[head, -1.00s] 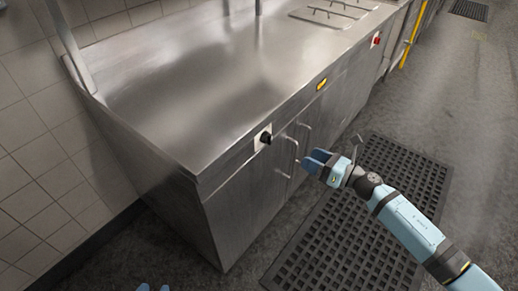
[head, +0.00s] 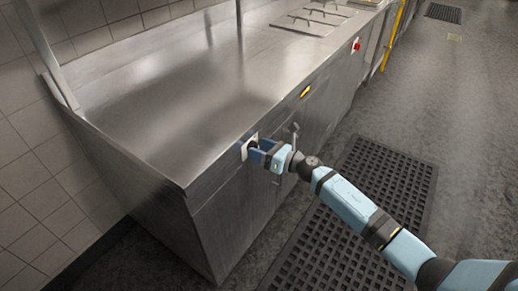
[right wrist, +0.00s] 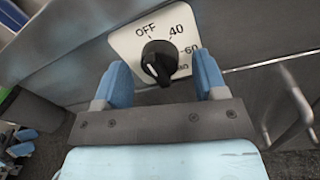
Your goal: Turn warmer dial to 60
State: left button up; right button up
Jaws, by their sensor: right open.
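The warmer dial (right wrist: 160,60) is a round black knob on a white plate (right wrist: 125,43) marked OFF, 40, 60 and a partly hidden lower number. A white mark shows on the knob's face; I cannot tell the exact setting. In the head view the plate (head: 243,152) is on the steel counter's front, and the knob is mostly hidden by my gripper. My right gripper (head: 258,151) is open in front of it. In the right wrist view its blue fingers (right wrist: 162,66) stand one on each side of the knob, apart from it as far as I see.
Door handles (right wrist: 292,115) stick out just right of the dial. A yellow label (head: 305,92) and a red switch (head: 356,46) are farther along the front. A black rubber mat (head: 385,185) lies on the floor.

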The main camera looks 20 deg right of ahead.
jog(key=shift+w+a, duration=0.15)
jog(key=c, duration=0.9)
